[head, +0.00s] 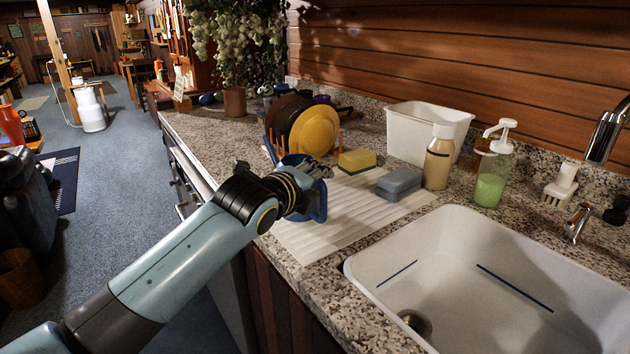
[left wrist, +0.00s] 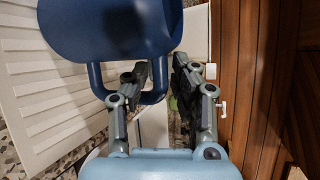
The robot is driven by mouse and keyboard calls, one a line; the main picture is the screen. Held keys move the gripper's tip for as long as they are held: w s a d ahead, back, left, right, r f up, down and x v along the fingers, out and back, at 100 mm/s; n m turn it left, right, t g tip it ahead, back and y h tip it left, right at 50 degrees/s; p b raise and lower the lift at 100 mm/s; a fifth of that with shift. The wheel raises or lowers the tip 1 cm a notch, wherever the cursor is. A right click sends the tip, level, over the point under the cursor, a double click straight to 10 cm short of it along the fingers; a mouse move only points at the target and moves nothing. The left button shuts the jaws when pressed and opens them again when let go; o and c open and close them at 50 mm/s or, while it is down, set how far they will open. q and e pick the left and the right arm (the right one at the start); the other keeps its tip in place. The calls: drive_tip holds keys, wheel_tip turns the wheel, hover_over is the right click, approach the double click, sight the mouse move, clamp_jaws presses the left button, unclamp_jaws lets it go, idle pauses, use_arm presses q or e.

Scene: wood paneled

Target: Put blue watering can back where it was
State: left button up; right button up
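The blue watering can (head: 318,207) is at the front left of the white drying mat in the head view, largely hidden behind my left gripper. The left wrist view shows its round blue body (left wrist: 110,28) at the top and its U-shaped handle below. My left gripper (head: 318,170) reaches over the counter edge to the can. In the left wrist view, the fingers (left wrist: 160,72) are on either side of one bar of the handle and look closed on it. Whether the can rests on the mat or hangs above it is unclear. My right gripper is not in view.
A white tub (head: 410,130), bottles and the sink (head: 470,235) are to the right.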

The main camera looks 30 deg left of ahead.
use_arm(q)
drive_tip(key=shift+o, duration=0.6)
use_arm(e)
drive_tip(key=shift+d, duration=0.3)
use_arm(q)
drive_tip(key=shift+r, duration=0.15)
drive_tip(key=v, duration=1.2)
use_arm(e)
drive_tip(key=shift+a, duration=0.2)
